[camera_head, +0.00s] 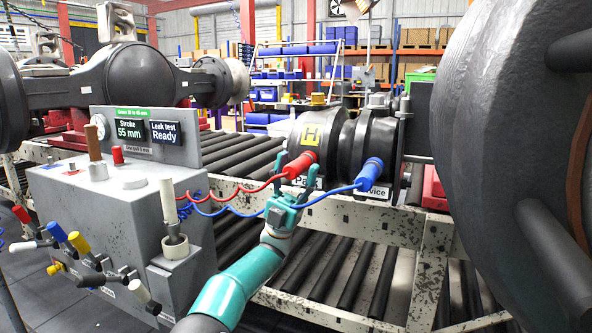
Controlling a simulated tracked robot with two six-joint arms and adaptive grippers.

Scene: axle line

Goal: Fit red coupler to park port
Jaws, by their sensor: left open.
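The red coupler (301,164) is at the front of the brake chamber (322,135), tilted up to the right, with its red hose trailing left. My right gripper is out of view.
A grey test console (110,210) with levers and a display reading "Stroke 55 mm" and "Leak test Ready" stands at left. The red hose (232,201) and blue hose (240,213) run from it. A large dark drum (500,150) fills the right. A roller conveyor (350,270) lies below.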

